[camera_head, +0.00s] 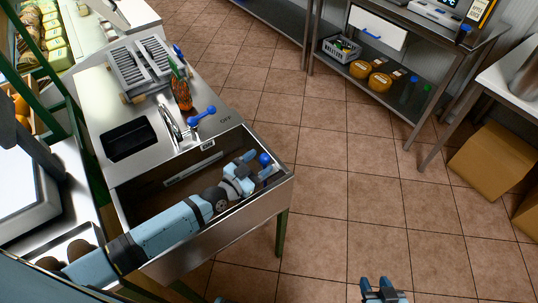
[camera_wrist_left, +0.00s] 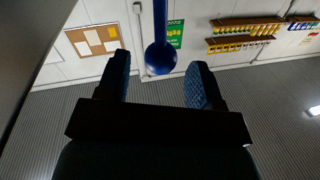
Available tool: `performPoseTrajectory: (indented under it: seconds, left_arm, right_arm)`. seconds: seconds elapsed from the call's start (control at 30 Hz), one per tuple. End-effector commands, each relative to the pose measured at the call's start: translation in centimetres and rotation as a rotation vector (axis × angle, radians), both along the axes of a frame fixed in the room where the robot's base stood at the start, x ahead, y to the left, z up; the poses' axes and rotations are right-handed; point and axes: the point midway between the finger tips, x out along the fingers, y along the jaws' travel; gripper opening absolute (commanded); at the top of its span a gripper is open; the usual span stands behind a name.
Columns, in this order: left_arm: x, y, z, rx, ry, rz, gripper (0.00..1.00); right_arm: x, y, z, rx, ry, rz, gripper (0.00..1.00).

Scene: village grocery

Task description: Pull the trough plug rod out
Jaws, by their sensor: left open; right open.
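The plug rod shows its round blue knob (camera_head: 265,159) in the head view, at the right end of the metal trough (camera_head: 215,237). In the left wrist view the rod is blue with a ball end (camera_wrist_left: 160,58), between the two fingers and apart from both. My left gripper (camera_head: 257,165) reaches over the trough, its fingers open around the knob. It also shows in the left wrist view (camera_wrist_left: 165,85). My right gripper (camera_head: 384,285) is open and empty above the floor at the bottom of the head view. The rod's lower end is hidden.
A tap with a blue lever (camera_head: 201,111), a bottle (camera_head: 180,88) and a grey rack (camera_head: 140,65) stand on the counter behind the trough. The tiled floor (camera_head: 340,190) to the right is clear.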

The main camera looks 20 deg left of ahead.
Motion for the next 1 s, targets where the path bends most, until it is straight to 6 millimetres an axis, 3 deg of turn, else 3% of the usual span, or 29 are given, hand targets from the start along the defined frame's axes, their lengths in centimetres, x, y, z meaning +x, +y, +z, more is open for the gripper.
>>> performPoseTrajectory:
  seconds: [0.1,0.3,0.63,0.9,1.0]
  left_arm:
    - [1.8,-0.9,0.2,0.0,-0.002,0.0,0.6]
    - [3.6,-1.8,0.0,0.001,-0.001,-0.001,0.6]
    - [3.9,-2.0,0.0,0.0,0.0,-0.001,0.6]
    - [3.9,-2.0,0.0,0.0,0.0,0.0,0.0]
    - [3.9,-2.0,0.1,0.0,0.0,0.0,0.0]
  right_arm:
    - [0.0,-0.1,0.1,-0.001,0.0,-0.002,0.43]
    - [0.0,-0.4,0.0,-0.005,0.002,-0.004,0.43]
    - [-0.1,-0.4,-0.3,-0.006,0.008,-0.004,0.43]
    - [-0.2,-0.2,-0.3,-0.005,0.007,-0.002,0.43]
    - [-0.1,-0.2,-0.1,-0.004,0.006,-0.001,0.43]
